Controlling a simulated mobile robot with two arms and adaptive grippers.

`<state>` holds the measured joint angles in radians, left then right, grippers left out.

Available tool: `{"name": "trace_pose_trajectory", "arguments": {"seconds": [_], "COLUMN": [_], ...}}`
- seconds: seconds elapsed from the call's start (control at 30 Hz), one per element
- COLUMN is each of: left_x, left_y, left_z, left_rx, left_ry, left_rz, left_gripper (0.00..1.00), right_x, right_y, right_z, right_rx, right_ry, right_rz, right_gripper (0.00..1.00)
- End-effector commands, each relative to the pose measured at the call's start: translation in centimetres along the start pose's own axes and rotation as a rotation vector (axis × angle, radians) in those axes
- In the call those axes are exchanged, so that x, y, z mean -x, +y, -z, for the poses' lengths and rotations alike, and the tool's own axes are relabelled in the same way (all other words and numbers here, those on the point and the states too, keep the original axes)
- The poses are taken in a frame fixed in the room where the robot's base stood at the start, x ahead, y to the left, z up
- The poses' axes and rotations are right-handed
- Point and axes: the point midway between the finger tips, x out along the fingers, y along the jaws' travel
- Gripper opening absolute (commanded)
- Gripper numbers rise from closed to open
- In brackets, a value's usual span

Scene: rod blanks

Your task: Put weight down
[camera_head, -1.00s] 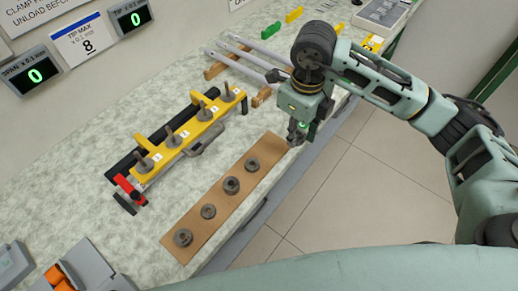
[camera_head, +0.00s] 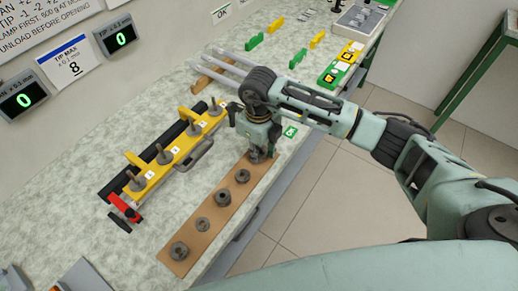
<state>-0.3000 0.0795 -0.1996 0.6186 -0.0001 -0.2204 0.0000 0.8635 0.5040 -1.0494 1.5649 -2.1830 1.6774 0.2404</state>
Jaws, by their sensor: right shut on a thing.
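A brown board (camera_head: 203,236) lies along the front of the bench with several grey round weights in a row, among them a near one (camera_head: 179,250) and a far one (camera_head: 242,176). My right gripper (camera_head: 258,155) points down over the board's far end, just beyond the far weight. It is shut on a grey weight that its fingers mostly hide. I cannot tell whether that weight touches the board. My left gripper is not in view.
A yellow fixture (camera_head: 181,147) with several upright pegs stands left of the board; a red clamp (camera_head: 124,206) is at its near end. Pale rods (camera_head: 231,66) lie beyond it. Two displays (camera_head: 116,34) (camera_head: 22,99) read 0.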

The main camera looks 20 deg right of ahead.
Motion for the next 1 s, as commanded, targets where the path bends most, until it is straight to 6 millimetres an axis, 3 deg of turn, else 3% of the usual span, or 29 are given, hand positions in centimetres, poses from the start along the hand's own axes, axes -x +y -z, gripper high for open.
{"name": "trace_pose_trajectory", "arguments": {"seconds": [0.17,0.2,0.37,0.8,1.0], "left_x": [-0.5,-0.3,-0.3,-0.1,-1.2], "left_y": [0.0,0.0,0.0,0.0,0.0], "left_z": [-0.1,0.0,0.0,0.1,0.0], "left_rx": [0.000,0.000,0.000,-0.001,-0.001], "left_ry": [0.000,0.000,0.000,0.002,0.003], "left_rz": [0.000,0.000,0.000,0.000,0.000], "left_gripper": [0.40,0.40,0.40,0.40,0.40], "right_x": [-0.5,-0.3,-0.3,0.5,4.1], "right_y": [0.0,0.0,0.0,-0.1,-0.1], "right_z": [0.0,0.0,0.0,-0.1,-0.2], "right_rx": [0.000,0.000,0.000,-0.001,0.001], "right_ry": [-0.001,0.000,0.000,-0.003,-0.007], "right_rz": [0.000,0.000,0.000,0.001,0.003], "right_gripper": [0.00,0.28,0.42,0.44,0.44]}}
